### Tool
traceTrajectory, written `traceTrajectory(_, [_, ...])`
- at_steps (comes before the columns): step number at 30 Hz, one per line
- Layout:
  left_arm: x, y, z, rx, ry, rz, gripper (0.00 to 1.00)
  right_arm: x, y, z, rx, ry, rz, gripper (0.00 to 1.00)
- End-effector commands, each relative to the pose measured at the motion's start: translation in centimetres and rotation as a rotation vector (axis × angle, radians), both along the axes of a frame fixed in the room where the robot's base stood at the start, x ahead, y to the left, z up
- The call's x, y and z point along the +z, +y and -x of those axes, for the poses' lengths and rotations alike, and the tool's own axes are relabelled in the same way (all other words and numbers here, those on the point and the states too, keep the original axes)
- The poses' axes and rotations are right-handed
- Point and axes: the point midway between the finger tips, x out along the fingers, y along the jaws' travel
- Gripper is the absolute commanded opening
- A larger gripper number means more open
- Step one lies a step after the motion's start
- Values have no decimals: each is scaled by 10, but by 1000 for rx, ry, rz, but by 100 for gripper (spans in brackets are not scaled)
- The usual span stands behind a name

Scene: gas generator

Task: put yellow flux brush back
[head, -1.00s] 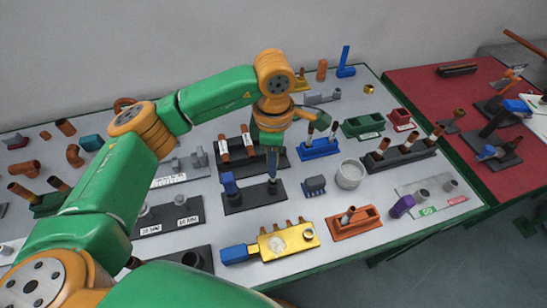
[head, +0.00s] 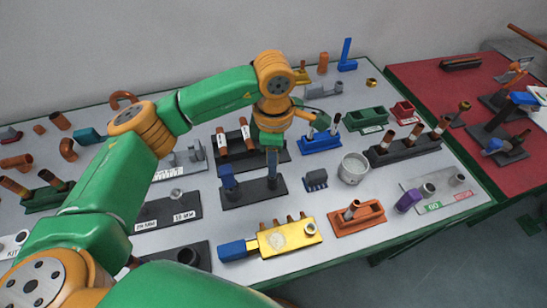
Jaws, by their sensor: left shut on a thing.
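My left arm reaches in from the left and bends down over the table. My left gripper (head: 272,158) points downward, shut, above the right end of a small black stand (head: 248,196). The yellow flux brush is hidden at the fingers, and I cannot make out its yellow part. The fingertips are right over or at the post at the right end of the stand; I cannot tell whether the brush is seated. A blue piece (head: 228,178) stands upright at the left end of the stand. My right gripper is not in view.
A yellow block (head: 283,238) with a blue end and an orange tray (head: 357,221) are in front. A blue holder (head: 320,144), a white round cup (head: 353,168) and a small dark block (head: 316,180) are to the right. A red table (head: 440,95) adjoins at right.

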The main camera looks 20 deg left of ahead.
Motion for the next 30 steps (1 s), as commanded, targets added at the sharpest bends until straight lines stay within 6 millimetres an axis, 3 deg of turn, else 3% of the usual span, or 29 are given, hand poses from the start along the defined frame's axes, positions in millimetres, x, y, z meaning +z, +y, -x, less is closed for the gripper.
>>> traceTrajectory(24, [-26,0,0,0,0,0,0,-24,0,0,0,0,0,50])
traceTrajectory(25, [-25,0,0,0,0,0,35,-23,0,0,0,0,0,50])
traceTrajectory(28, [-24,0,0,0,0,0,62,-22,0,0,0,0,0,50])
traceTrajectory(30, [-24,0,0,0,0,0,64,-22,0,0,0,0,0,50])
